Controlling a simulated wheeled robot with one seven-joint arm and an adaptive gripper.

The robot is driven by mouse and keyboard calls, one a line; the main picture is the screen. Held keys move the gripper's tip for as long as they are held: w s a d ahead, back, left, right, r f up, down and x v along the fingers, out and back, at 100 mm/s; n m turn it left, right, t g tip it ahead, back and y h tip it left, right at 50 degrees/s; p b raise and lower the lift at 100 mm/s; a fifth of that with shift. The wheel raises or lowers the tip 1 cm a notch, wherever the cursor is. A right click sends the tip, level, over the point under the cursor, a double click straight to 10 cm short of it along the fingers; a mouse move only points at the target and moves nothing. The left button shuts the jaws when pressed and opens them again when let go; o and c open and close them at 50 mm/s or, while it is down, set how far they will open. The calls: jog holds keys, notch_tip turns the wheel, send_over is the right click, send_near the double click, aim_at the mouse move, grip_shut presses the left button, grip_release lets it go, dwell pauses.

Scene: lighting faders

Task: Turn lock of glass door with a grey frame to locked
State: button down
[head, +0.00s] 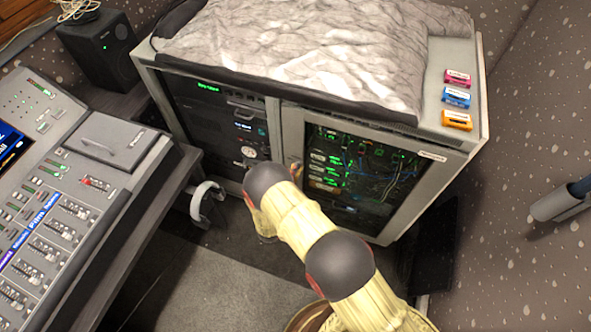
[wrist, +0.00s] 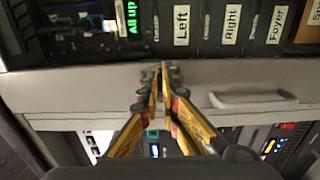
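The glass door with a grey frame (head: 287,128) is the right-hand door of a grey cabinet, and it looks closed. Through its glass, green-lit equipment and cables show. My gripper (head: 254,208) is low in front of the cabinet, partly hidden by my arm. In the wrist view, the fingertips of my gripper (wrist: 161,78) are close together at the grey door frame (wrist: 75,90), with a very narrow gap. The lock cannot be made out; the fingertips may cover it. Whether they hold it is unclear. A grey handle (wrist: 252,100) is on the frame right of the fingers.
The cabinet's left door (head: 215,118) is dark glass. Headphones (head: 206,200) hang at the mixing desk's (head: 75,215) edge on the left. A speaker (head: 100,47) stands behind the desk. A patterned wall (head: 530,130) bounds the right side. Some floor (head: 225,290) is clear in front.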

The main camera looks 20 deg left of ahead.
jog(key=shift+n, duration=0.3)
jog(key=shift+f+n+b, duration=0.1)
jog(key=shift+n+b, duration=1.8)
jog(key=shift+n, duration=6.8)
jog(key=c, duration=2.1)
grip_release()
jog(key=shift+o, duration=0.3)
